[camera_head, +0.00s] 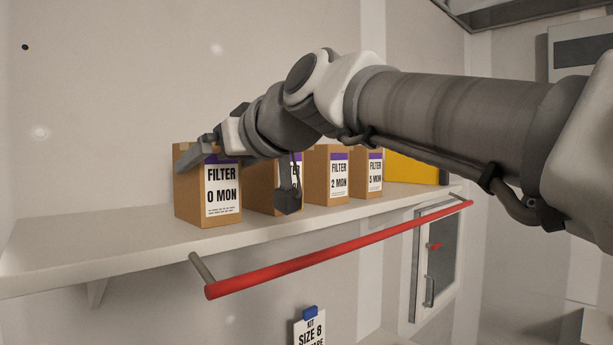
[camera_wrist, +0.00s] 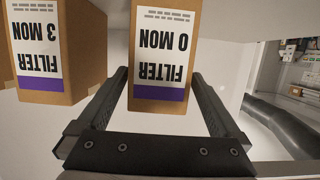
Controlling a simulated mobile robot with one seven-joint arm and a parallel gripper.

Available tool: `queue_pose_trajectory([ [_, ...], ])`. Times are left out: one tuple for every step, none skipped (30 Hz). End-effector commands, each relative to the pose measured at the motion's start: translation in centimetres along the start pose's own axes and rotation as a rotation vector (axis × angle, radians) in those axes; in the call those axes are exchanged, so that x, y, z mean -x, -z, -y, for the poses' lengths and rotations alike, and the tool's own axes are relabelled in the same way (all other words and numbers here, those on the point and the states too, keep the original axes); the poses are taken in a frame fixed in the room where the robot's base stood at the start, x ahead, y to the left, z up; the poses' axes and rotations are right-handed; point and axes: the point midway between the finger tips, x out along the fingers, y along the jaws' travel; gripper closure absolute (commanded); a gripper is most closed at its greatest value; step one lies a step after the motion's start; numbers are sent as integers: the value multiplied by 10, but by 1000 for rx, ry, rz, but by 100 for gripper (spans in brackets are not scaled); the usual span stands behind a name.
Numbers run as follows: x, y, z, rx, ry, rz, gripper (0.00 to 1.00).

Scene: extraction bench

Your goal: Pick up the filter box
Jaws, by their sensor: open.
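The "0 MON" filter box (camera_head: 222,192), brown cardboard with a white label and purple band, stands upright at the left of the row on the white shelf. My gripper (camera_head: 236,188) is open at this box, one finger by its upper left and the other hanging in front of the second box (camera_head: 259,192). In the wrist view, upside down, the "0 MON" box (camera_wrist: 163,50) lies between the two spread fingers, with a gap on each side. The second box, reading "3 MON" (camera_wrist: 45,55), is at left there. My gripper hides part of both boxes in the head view.
The "2 MON" box (camera_head: 325,178) and "5 MON" box (camera_head: 367,175) stand farther right, then a yellow object (camera_head: 415,167). A red rail (camera_head: 340,250) runs along the shelf (camera_head: 100,250) front. The shelf's left part is clear. Dark tubing (camera_wrist: 275,122) shows at right in the wrist view.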

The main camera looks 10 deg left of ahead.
Motion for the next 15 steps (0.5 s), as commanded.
queue_pose_trajectory([
  [-8, -1, 1, -1, 2, 5, 0],
  [-12, -2, 0, -2, 2, 5, 0],
  [-19, -3, 0, -1, 2, 6, 0],
  [-24, -4, 0, 0, 2, 5, 0],
  [-28, -4, 0, -2, 2, 4, 0],
  [-34, -4, -1, -2, 1, 5, 0],
  [-37, -4, -1, -1, 1, 4, 0],
  [-39, -4, -1, -1, 1, 3, 0],
  [-42, -4, -1, -1, 1, 2, 0],
  [-44, -4, -1, -1, 1, 2, 0],
  [-45, -5, -1, -1, 1, 1, 0],
  [-45, -5, -1, -1, 1, 1, 0],
  [-46, -5, -1, -1, 1, 1, 0],
  [-45, -5, -1, -1, 1, 1, 0],
  [-45, -5, -1, -1, 1, 1, 0],
])
